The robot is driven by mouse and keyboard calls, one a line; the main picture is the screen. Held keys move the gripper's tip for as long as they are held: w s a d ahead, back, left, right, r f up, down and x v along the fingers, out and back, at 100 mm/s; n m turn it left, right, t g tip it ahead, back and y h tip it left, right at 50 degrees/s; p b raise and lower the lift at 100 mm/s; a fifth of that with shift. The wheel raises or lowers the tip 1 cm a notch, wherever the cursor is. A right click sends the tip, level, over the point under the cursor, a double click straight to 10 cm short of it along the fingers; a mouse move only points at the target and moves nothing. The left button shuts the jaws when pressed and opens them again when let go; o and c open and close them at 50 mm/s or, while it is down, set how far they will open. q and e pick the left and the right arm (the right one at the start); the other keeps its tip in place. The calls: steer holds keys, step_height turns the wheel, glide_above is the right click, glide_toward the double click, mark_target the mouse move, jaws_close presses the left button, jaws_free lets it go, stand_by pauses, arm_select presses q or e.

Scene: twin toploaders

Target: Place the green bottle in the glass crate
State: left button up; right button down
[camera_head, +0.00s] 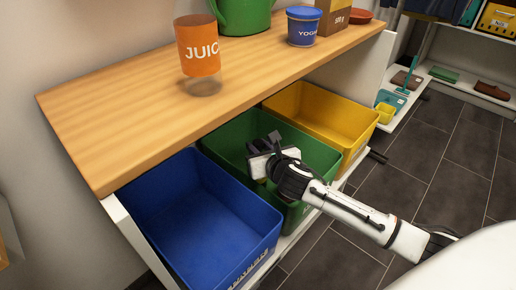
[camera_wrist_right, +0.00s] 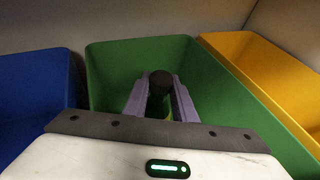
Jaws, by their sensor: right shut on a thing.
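My right gripper (camera_head: 264,146) is inside the opening of the green crate (camera_head: 232,131), which stands between the blue and yellow ones. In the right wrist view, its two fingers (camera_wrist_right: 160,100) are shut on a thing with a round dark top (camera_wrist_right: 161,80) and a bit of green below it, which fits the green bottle. Most of the bottle is hidden by the fingers and the gripper body. I cannot tell whether it touches the crate's floor. My left gripper is not in view. No label on the green crate is readable.
A blue crate (camera_head: 187,207) and a yellow crate (camera_head: 330,115) stand on either side. A wooden counter (camera_head: 130,113) overhangs behind them, with a juice jar (camera_head: 199,55), a yogurt tub (camera_head: 302,29) and a green can (camera_head: 243,14). The tiled floor at right is open.

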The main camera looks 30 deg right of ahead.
steer(key=c, duration=1.5)
jaws_free()
steer(key=shift+f, duration=0.1)
steer(key=shift+o, duration=0.2)
arm_select(q)
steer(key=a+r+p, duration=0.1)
steer(key=p, duration=0.1)
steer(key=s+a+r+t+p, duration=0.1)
steer(key=p, duration=0.1)
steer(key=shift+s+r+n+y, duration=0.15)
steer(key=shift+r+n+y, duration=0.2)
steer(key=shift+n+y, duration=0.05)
arm_select(e)
steer(key=v, duration=1.2)
steer(key=shift+a, duration=0.1)
